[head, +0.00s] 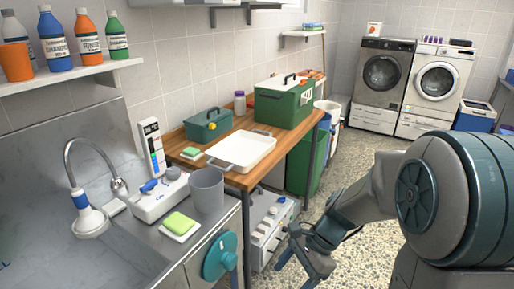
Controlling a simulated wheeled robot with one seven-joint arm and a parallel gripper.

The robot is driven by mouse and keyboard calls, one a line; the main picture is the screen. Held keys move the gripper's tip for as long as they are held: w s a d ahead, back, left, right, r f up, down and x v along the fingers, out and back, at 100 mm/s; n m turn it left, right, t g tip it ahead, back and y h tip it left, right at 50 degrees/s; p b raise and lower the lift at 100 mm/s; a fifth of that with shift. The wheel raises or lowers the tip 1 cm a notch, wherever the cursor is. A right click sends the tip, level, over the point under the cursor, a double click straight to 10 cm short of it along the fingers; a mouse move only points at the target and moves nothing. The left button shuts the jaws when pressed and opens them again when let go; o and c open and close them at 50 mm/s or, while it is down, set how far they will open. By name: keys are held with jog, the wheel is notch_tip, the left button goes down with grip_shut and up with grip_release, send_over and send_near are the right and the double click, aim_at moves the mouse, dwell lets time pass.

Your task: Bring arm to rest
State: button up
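My arm reaches in from the right of the head view, bent, with its forearm running down and to the left. My gripper (298,273) hangs low at the bottom centre, over the speckled floor and just right of the counter's front. Its two fingers look spread apart, with nothing visible between them. It appears clear of the furniture.
A metal sink counter (140,250) with a grey cup (207,190) is at left. A wooden table (240,180) holds a white tray (243,150) and a green box (284,103). Washing machines (384,82) stand at the back. The floor (345,175) between is open.

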jog(key=s+d+r+n+t+h+p, duration=0.1)
jog(key=s+d+r+n+t+h, duration=0.4)
jog(key=r+n, duration=0.5)
jog(key=shift+s+d+r+n+h+p, duration=0.15)
jog(key=shift+s+d+n+h+p, duration=0.2)
jog(key=shift+s+d+n+h, duration=0.9)
jog(key=shift+w+a+n+y, duration=0.25)
jog(key=shift+n+y, duration=0.2)
jog(key=shift+y, duration=0.2)
